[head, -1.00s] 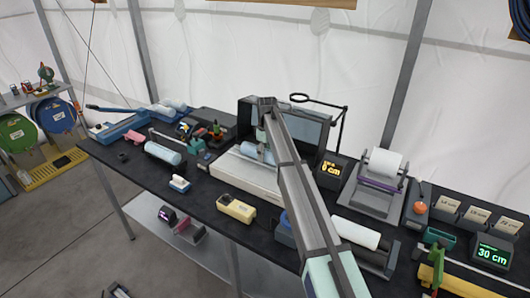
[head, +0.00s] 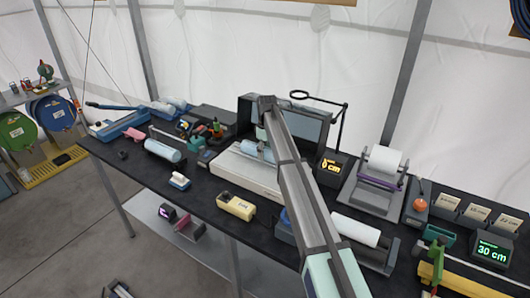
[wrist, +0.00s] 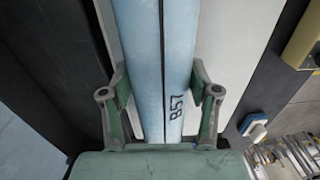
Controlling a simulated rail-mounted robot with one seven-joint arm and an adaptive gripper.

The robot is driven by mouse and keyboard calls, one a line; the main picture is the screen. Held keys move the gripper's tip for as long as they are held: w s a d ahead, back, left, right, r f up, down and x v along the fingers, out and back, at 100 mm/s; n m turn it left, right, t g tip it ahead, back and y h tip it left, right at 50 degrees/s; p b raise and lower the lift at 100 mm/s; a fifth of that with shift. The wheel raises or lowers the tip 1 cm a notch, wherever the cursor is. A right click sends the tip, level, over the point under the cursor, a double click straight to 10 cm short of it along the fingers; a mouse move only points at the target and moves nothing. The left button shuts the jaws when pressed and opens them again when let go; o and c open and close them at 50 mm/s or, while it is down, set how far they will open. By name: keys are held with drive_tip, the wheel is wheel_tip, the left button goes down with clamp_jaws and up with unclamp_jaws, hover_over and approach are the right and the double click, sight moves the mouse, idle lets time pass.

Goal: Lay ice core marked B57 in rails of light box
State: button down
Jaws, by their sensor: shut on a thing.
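The ice core (wrist: 180,50) is a long pale blue cylinder with B57 printed on its side and a dark line along its length. My gripper (wrist: 160,82) is shut on it, one green-grey finger on each side. In the head view the core (head: 254,150) is at the white bed of the light box (head: 240,172), below the dark upright back panel. The pale bed also shows beside the core in the wrist view (wrist: 218,45). My arm hides the gripper and part of the core in the head view. I cannot tell whether the core touches the rails.
Another blue core (head: 163,150) lies on the bench to the left. A yellow box (head: 236,207) and a small blue-and-white block (head: 179,181) stand in front.

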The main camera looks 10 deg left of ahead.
drive_tip(key=shift+f, duration=0.1)
drive_tip(key=shift+c, duration=1)
unclamp_jaws()
drive_tip(key=r, duration=1.2)
drive_tip(key=shift+w+d, duration=0.15)
drive_tip(key=shift+w, duration=0.15)
